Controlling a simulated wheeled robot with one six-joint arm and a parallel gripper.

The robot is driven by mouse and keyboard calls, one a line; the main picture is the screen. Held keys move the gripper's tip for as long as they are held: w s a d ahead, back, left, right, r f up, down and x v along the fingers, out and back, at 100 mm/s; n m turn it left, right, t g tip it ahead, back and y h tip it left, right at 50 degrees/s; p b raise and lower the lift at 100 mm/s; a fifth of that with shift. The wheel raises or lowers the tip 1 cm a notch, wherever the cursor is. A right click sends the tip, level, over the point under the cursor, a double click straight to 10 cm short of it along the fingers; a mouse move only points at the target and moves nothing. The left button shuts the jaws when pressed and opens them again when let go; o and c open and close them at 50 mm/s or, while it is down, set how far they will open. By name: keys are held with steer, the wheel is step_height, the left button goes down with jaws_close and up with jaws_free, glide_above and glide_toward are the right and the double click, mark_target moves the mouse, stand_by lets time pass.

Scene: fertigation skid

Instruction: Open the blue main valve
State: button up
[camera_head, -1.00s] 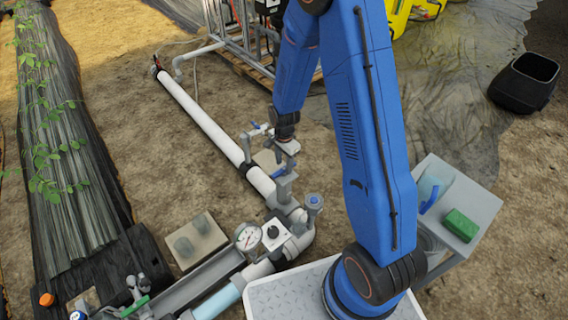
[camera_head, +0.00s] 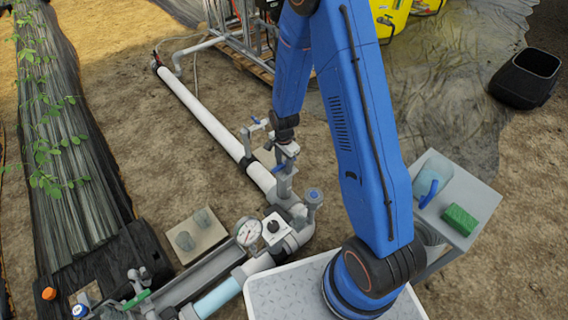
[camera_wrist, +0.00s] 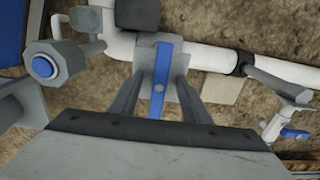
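The main valve (camera_head: 284,187) sits on the white pipe line in the middle of the head view. Its blue lever (camera_wrist: 161,70) shows in the wrist view, lying across the line of the pipe. It is partly hidden by my gripper in the head view. My gripper (camera_wrist: 161,75) is at the valve, with one finger on each side of the blue lever. The fingers are apart, and narrow gaps seem to show between them and the lever. In the head view my gripper (camera_head: 287,153) is just above the valve.
A blue-capped fitting (camera_head: 313,196) stands right of the valve and a pressure gauge (camera_head: 248,231) in front. A smaller blue-handled valve (camera_head: 257,121) is behind. A grey side table (camera_head: 475,200) holds a green block (camera_head: 460,219). Bare soil lies left of the pipe.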

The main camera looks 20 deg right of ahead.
steer(key=shift+s+f, duration=0.2)
steer(key=shift+f, duration=0.1)
steer(key=c, duration=0.5)
steer(key=o, duration=0.7)
steer(key=shift+c, duration=0.2)
